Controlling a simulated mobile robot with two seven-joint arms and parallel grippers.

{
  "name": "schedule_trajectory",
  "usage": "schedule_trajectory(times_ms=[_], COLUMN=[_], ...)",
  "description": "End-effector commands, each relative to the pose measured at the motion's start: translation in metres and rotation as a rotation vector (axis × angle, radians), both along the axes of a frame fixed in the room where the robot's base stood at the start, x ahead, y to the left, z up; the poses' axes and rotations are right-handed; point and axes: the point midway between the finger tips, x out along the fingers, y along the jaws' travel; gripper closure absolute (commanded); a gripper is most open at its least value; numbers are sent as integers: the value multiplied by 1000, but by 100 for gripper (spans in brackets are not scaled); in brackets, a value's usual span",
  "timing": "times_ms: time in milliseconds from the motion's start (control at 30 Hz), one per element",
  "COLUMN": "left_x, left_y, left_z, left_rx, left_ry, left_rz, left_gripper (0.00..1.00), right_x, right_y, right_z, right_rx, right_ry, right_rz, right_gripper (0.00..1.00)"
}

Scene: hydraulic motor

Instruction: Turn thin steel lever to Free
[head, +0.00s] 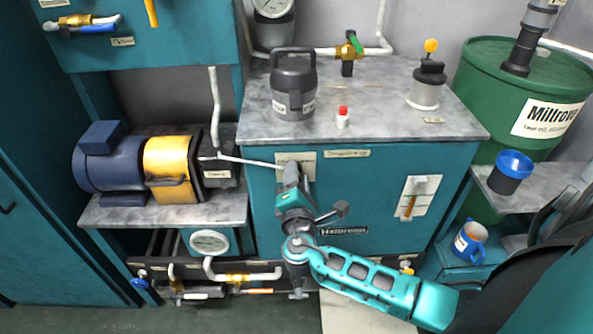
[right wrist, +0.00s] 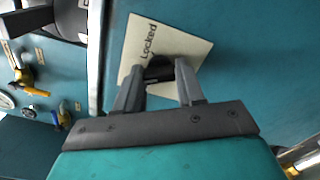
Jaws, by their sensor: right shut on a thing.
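A pale plate (head: 309,157) is on the teal cabinet front, below its marble top. In the right wrist view the plate (right wrist: 187,40) reads "Locked" at the visible end; the rest of its lettering is hidden by my gripper. My right gripper (head: 292,175) is at this plate. In the right wrist view its fingers (right wrist: 158,92) are shut on a dark piece (right wrist: 158,68) standing out from the plate, which I take for the lever. Most of the lever is hidden, so its angle cannot be told. My left gripper is not in view.
A thin pale rod (head: 250,162) runs left from the plate area toward the yellow and blue motor (head: 168,168). A dark canister (head: 293,88) and a red-capped bottle (head: 342,118) stand on the marble top (head: 380,110). A switch panel (head: 420,194) is to the right.

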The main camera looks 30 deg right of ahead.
Motion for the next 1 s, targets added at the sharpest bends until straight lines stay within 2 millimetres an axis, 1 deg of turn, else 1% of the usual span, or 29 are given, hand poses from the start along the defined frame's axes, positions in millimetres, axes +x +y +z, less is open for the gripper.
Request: schedule_trajectory(times_ms=[33,200,400,600,1000], left_x=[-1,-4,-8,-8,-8], left_y=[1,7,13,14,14], left_z=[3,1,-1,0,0], left_rx=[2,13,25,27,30], left_ry=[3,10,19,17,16], left_rz=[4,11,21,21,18], left_gripper=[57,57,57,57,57], right_x=[0,0,0,0,0], right_y=[1,1,1,1,1], right_z=[3,2,1,0,-1], right_rx=[-30,-126,-200,-235,-244], right_ry=[20,79,124,146,151], right_rz=[1,2,3,3,3], right_gripper=[92,92,92,92,92])
